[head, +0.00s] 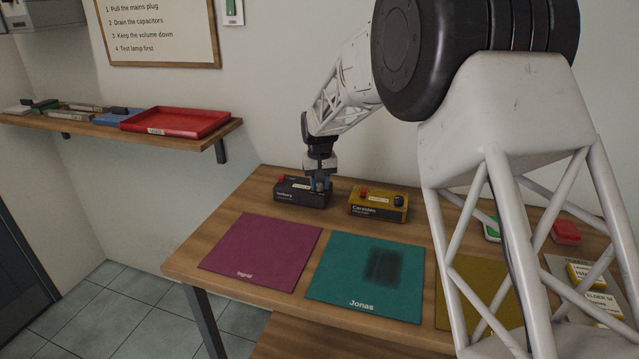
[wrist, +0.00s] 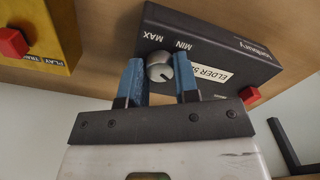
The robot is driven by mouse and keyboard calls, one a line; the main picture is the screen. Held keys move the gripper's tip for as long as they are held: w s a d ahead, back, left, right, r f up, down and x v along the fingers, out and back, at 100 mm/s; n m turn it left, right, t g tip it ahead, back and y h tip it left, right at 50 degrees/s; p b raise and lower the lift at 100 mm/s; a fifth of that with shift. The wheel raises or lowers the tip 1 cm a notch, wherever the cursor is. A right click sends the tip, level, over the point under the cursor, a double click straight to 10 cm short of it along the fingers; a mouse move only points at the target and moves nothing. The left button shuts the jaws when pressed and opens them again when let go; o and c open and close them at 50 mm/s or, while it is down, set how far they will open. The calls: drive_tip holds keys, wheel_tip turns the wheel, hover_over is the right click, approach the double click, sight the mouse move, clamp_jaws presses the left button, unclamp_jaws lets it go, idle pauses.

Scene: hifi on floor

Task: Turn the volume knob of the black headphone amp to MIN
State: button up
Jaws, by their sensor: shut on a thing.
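The black headphone amp (head: 298,194) stands at the back left of the wooden bench. My gripper (head: 319,184) reaches down to its right end. In the wrist view the black amp (wrist: 215,52) shows MAX and MIN lettering, a white label strip and a silver-grey volume knob (wrist: 160,66). The blue fingers of my gripper (wrist: 159,72) are shut on the knob, one on each side. A pale mark shows on the knob, but I cannot tell exactly where it points. In the head view my gripper hides the knob.
An ochre amp (head: 378,205) with a dark knob stands just right of the black amp. A magenta mat (head: 262,251) and a teal mat (head: 365,273) lie in front. A shelf with a red tray (head: 176,122) is at the left. My arm hides part of the bench's right side.

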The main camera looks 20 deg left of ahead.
sight(320, 185)
drive_tip(key=n, duration=0.5)
drive_tip(key=shift+n, duration=0.4)
drive_tip(key=n, duration=0.5)
drive_tip(key=shift+n, duration=0.3)
drive_tip(key=o, duration=0.9)
drive_tip(key=shift+o, duration=0.2)
drive_tip(key=shift+r, duration=0.15)
drive_tip(key=shift+r, duration=3.8)
drive_tip(key=shift+d, duration=0.1)
